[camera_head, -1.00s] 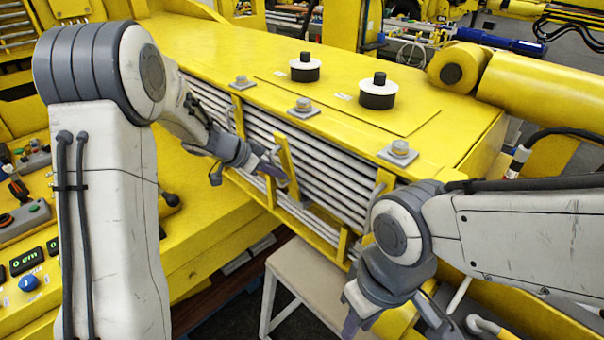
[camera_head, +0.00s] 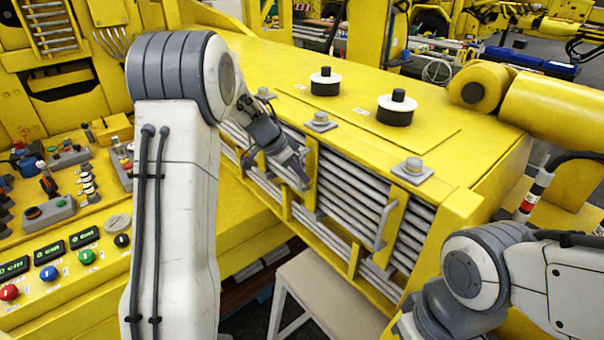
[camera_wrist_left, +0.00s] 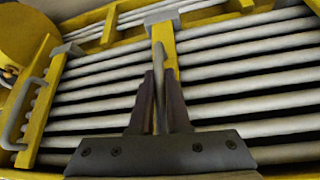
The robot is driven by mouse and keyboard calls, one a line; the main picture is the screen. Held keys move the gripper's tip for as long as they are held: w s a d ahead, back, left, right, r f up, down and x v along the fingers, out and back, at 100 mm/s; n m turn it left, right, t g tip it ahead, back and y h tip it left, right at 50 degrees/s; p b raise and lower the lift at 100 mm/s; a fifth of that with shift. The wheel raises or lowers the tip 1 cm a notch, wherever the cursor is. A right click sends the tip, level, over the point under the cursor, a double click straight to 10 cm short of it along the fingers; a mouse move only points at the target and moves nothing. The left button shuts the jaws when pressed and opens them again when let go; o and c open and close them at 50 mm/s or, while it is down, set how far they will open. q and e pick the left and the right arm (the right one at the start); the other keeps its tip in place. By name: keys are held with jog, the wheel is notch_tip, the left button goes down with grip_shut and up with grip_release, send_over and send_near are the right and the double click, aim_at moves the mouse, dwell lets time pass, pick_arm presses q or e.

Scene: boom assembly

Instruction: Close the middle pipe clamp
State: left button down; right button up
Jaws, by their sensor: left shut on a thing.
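The middle pipe clamp has a yellow bar (camera_head: 311,165) that stands nearly upright against the row of grey pipes (camera_head: 350,190), below the middle bolt on the yellow top. In the left wrist view its bar (camera_wrist_left: 166,38) crosses the pipes up to a grey block. My left gripper (camera_head: 303,174) is at this clamp, shut on its thin grey handle (camera_wrist_left: 159,75), which shows between the two dark fingers (camera_wrist_left: 160,97). Whether the clamp is fully latched, I cannot tell. My right gripper is below the picture; only its arm shows at the lower right.
Another clamp bar (camera_head: 393,232) with a grey handle (camera_head: 386,225) stands to the right, against the pipes. A pale stool (camera_head: 325,295) is below. A control panel (camera_head: 65,255) is at the left. A yellow cylinder (camera_head: 560,105) lies at the right.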

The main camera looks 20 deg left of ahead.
pick_arm(q)
jog(key=c, duration=0.9)
grip_release()
jog(key=shift+w+d, duration=0.1)
jog(key=shift+w, duration=0.15)
jog(key=shift+s, duration=0.1)
jog(key=shift+r, duration=0.1)
jog(key=b+v, duration=0.2)
jog(key=v, duration=0.8)
jog(key=shift+r+b, duration=0.15)
jog(key=shift+b, duration=0.2)
